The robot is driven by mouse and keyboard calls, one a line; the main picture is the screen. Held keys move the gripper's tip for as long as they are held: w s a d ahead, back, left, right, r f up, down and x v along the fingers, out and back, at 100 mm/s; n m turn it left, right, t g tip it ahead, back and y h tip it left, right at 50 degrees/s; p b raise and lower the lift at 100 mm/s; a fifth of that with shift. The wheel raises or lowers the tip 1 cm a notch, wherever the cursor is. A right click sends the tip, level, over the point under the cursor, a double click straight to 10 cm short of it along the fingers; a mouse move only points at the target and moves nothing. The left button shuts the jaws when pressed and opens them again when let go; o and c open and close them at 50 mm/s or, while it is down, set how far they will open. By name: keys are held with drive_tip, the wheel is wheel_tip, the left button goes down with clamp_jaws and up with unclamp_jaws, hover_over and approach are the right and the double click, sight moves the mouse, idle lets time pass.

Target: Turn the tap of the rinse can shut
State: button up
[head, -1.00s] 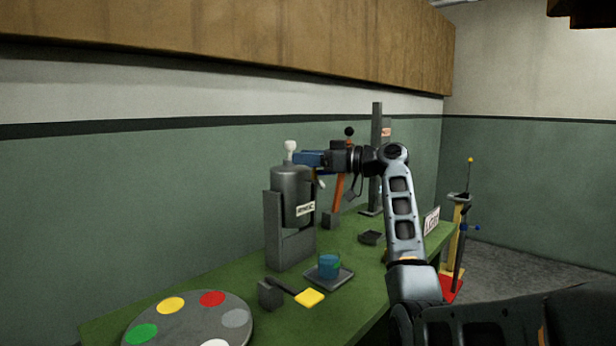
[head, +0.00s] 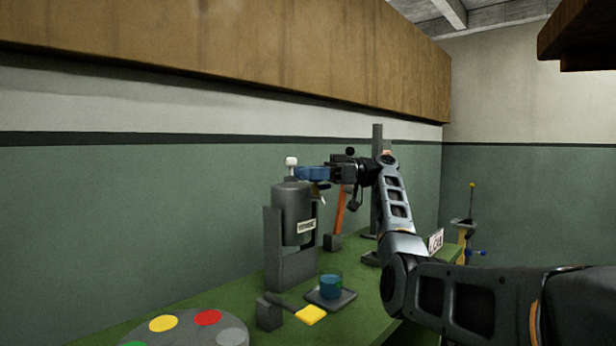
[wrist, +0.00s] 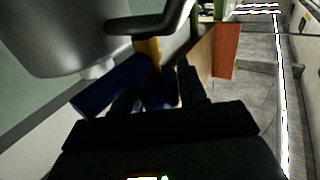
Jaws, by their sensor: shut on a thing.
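The rinse can (head: 291,226) is a dark grey cylinder with a white label and a white knob on top. It sits on a grey stand (head: 274,246) on the green bench. In the wrist view the can (wrist: 75,35) fills the upper left. The gripper is shut on the tap. The fingers hide part of it, and its exact angle is unclear.
A blue cup (head: 330,286) stands on a dark tray (head: 331,300) on the bench. A yellow-ended tool (head: 311,315), a dark block (head: 269,313) and a round paint palette (head: 190,330) are in front. An orange-handled lever (head: 340,212) and a dark post (head: 377,200) stand behind.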

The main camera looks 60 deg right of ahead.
idle(0.3)
drive_tip(key=o, duration=1)
drive_tip(key=shift+c, duration=0.2)
drive_tip(key=v, duration=0.7)
drive_tip(key=shift+s+d, duration=0.25)
